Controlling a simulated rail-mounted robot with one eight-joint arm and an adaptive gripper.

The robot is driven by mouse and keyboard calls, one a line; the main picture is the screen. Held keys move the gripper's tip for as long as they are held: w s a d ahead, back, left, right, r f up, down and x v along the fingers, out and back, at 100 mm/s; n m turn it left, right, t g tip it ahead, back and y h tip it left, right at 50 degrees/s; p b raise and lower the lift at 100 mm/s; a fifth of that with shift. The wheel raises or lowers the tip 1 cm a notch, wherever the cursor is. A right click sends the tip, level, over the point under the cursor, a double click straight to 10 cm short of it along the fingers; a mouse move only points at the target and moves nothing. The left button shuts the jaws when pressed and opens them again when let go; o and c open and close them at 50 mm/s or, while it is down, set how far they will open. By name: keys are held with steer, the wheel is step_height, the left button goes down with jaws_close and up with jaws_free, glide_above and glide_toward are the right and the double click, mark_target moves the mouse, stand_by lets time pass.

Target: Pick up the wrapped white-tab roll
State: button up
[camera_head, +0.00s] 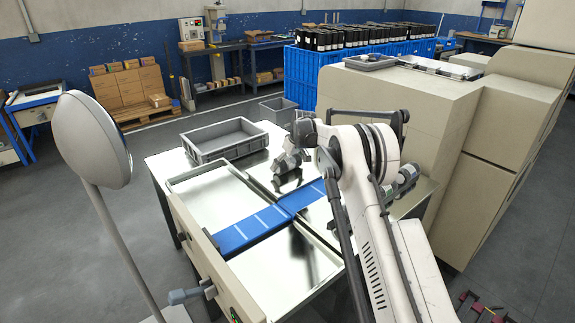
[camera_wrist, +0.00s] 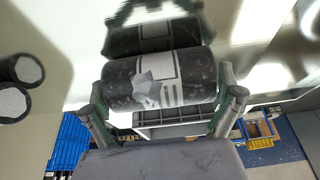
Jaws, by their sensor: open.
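A black wrapped roll (camera_wrist: 190,92) with a white label band and a crumpled whitish tab (camera_wrist: 147,90) lies across the middle of the wrist view. My gripper (camera_wrist: 160,100) is open, with one finger near each end of the roll; whether they touch it is unclear. In the head view my gripper (camera_head: 286,166) is low over the shiny metal table (camera_head: 195,205), right of the grey tray (camera_head: 213,148). A dark shape (camera_head: 290,180) shows just below it, partly hidden by my gripper. A dark likeness of the roll above it in the wrist view looks like a reflection.
A blue belt strip (camera_head: 255,229) and a metal rail cross the table. Two more dark rolls with pale ends (camera_wrist: 24,72) lie at the left of the wrist view. A beige machine (camera_head: 400,115) stands on the right and a blue crate (camera_head: 305,75) behind.

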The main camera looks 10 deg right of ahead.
steer(key=c, duration=1.1)
steer(key=shift+c, duration=0.2)
steer(key=shift+r, duration=0.15)
